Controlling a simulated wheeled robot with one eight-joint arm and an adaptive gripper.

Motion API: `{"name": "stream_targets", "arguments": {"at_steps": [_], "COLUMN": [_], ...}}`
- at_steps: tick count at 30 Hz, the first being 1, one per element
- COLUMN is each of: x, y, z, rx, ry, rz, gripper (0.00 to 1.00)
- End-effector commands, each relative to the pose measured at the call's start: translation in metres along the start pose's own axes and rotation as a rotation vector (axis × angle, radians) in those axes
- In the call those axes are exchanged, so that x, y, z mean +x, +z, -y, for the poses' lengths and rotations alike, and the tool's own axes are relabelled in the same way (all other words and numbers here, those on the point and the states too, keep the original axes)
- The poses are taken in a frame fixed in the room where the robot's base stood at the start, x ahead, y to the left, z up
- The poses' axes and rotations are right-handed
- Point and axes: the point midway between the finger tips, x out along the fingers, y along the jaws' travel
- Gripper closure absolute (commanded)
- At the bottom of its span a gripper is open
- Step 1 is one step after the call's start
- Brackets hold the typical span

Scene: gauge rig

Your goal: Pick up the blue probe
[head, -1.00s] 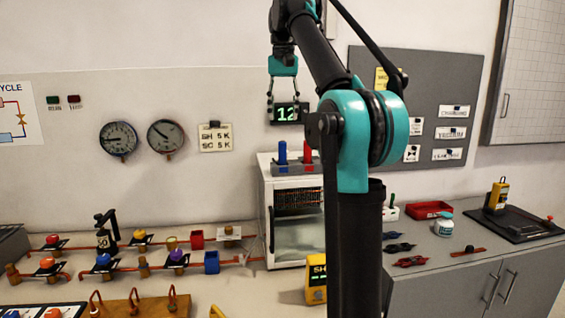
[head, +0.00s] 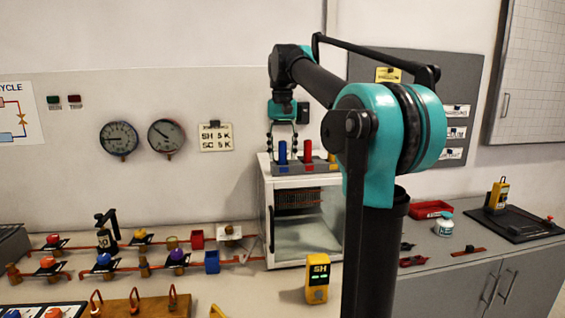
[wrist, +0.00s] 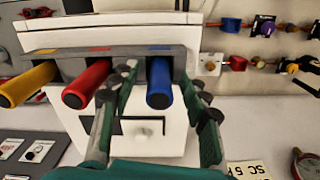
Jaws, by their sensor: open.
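The blue probe (head: 282,153) stands upright in a grey holder (head: 292,169) on top of a white cabinet. In the wrist view the blue probe (wrist: 159,84) shows between my two fingers, with a gap on each side. My gripper (head: 282,157) is open, pointing down, with a finger to each side of the probe. It also shows in the wrist view (wrist: 164,77). I cannot see any contact between fingers and probe.
The white cabinet (head: 268,212) has a glass front. A yellow meter (head: 317,277) stands before it. The wall with gauges (head: 118,138) is behind.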

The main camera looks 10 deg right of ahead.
Motion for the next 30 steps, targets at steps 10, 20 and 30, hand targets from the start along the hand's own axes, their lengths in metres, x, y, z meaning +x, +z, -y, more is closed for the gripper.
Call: {"name": "stream_targets", "arguments": {"at_steps": [10, 20, 30], "x": [0.0078, 0.0075, 0.0071], "y": [0.0002, 0.0001, 0.0002], "z": [-0.0002, -0.0002, -0.0002], "rx": [0.0, 0.0, 0.0], "ry": [0.0, 0.0, 0.0], "rz": [0.0, 0.0, 0.0], "gripper": [0.55, 0.96, 1.0]}}
